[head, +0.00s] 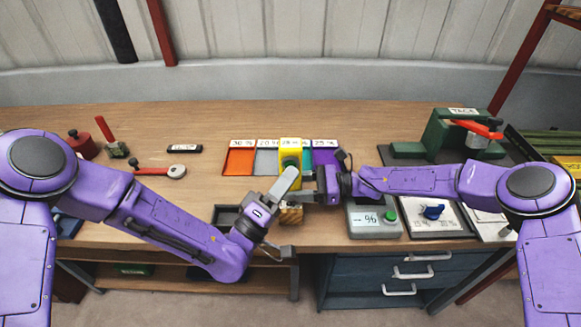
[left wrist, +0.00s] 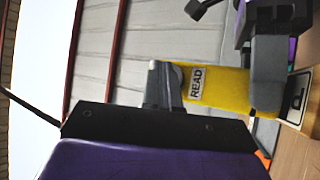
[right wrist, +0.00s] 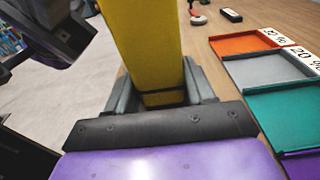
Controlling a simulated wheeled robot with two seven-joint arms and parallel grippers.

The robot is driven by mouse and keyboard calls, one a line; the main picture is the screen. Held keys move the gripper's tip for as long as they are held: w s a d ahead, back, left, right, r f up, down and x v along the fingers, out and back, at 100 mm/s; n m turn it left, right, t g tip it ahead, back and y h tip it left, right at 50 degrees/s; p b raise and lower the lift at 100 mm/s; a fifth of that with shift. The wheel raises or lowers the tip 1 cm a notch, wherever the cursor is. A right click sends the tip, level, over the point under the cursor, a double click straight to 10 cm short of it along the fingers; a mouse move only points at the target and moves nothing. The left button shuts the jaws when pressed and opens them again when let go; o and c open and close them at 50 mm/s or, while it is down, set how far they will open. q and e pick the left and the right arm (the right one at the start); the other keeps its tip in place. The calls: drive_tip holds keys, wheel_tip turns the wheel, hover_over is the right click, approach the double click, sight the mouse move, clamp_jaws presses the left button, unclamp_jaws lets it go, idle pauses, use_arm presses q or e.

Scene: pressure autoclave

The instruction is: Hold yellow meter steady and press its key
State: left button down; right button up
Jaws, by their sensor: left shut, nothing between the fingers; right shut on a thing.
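The yellow meter (head: 297,157) stands upright near the middle of the bench in the head view. My right gripper (head: 304,197) is shut on it from the right. In the right wrist view the meter's yellow body (right wrist: 145,45) sits between the fingers. My left gripper (head: 287,184) is shut and empty, in front of the meter. In the left wrist view its fingertips (left wrist: 165,84) are at the end of the meter (left wrist: 225,88), close beside the READ label (left wrist: 196,84). The key is not clearly seen, and I cannot tell whether the fingertips touch it.
Orange (head: 239,161), grey (head: 266,162) and purple (head: 325,158) trays with percent cards lie behind the meter. A grey device (head: 372,229) with a green button is right of it. A green press (head: 452,135) stands at the back right.

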use_arm(q)
drive_tip(key=shift+s, duration=0.9)
drive_tip(key=shift+s, duration=2.55)
use_arm(e)
drive_tip(key=o, duration=0.9)
drive_tip(key=shift+c, duration=0.2)
